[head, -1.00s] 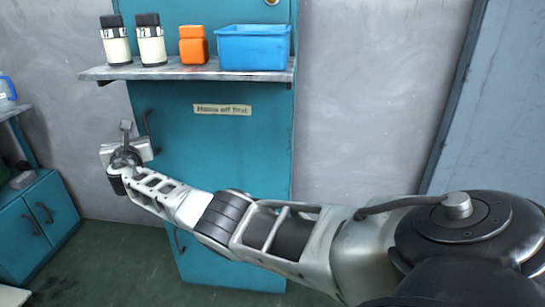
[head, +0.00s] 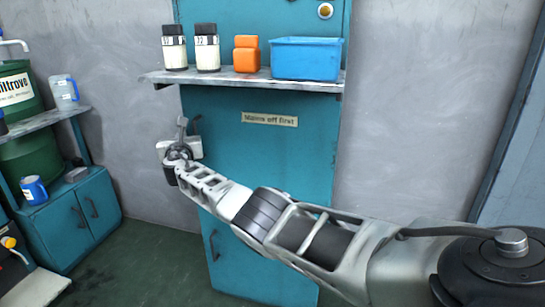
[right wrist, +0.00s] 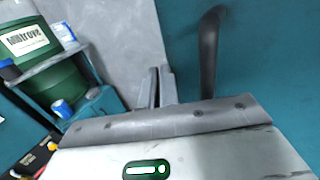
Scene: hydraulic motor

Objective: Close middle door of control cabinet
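The control cabinet is teal, and its middle door (head: 265,155) is below the shelf and bears a label reading "Mains off first" (head: 270,119). The door looks flush or nearly so; I cannot tell if a small gap remains. Its dark handle (head: 197,125) is near the left edge, partly behind my right gripper (head: 181,128). In the right wrist view the handle (right wrist: 209,50) stands just right of the fingers (right wrist: 160,86), not between them. The fingers are close together and hold nothing visible. My right arm crosses the lower door. My left gripper is not in view.
A shelf (head: 240,80) with two white bottles, an orange container (head: 246,55) and a blue bin (head: 305,58) juts out above the door. At left are a low teal cabinet (head: 75,225), a blue mug (head: 33,190) and green drums. Floor between is clear.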

